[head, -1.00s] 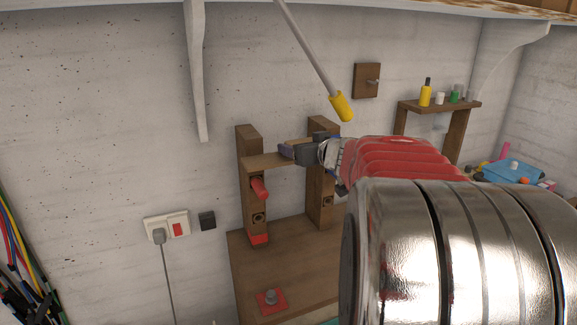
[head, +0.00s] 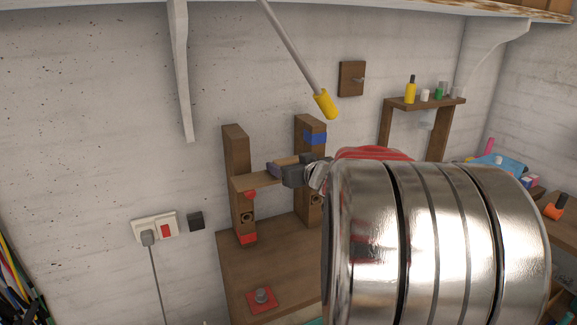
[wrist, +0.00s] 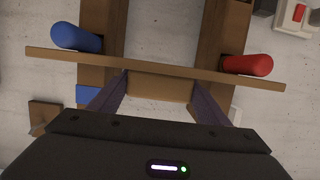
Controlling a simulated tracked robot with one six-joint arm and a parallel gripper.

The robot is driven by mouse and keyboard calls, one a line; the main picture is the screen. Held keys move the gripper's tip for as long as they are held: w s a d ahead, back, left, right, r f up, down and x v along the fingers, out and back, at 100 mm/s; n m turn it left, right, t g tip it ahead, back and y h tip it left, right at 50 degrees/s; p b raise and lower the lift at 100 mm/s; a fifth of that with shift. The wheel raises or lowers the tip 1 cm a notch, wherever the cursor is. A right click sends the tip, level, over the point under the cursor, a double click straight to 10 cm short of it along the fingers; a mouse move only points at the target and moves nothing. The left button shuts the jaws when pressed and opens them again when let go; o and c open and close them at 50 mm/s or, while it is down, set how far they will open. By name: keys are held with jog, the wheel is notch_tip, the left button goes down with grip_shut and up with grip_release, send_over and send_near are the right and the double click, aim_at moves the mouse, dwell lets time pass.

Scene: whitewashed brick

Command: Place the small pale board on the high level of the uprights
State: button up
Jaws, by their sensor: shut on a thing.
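The small pale board (head: 262,180) spans between the two wooden uprights, the left one (head: 238,165) and the right one (head: 310,180). My gripper (head: 290,173) is shut on the board near its middle. In the wrist view, which is turned over, the board (wrist: 160,69) runs across both uprights, slightly slanted. A red peg (wrist: 248,65) and a blue peg (wrist: 77,38) stick out close to its ends. In the head view the red peg (head: 250,194) shows just under the board's left end. Whether the board rests on both pegs I cannot tell. A blue mark (head: 315,137) is higher on the right upright.
The uprights stand on a wooden base (head: 270,262) with a bolt on a red square (head: 262,297). A yellow-tipped rod (head: 325,103) hangs above. A socket (head: 155,228) is on the wall at left. A small shelf with bottles (head: 425,102) is at right.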

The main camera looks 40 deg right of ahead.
jog(key=shift+w+f, duration=0.2)
jog(key=shift+f, duration=0.05)
jog(key=o, duration=1.4)
jog(key=shift+s+f, duration=0.1)
jog(key=shift+s, duration=0.1)
jog(key=v, duration=1.1)
jog(key=shift+s+a+r, duration=0.15)
jog(key=shift+s+r, duration=0.1)
jog(key=shift+s, duration=0.1)
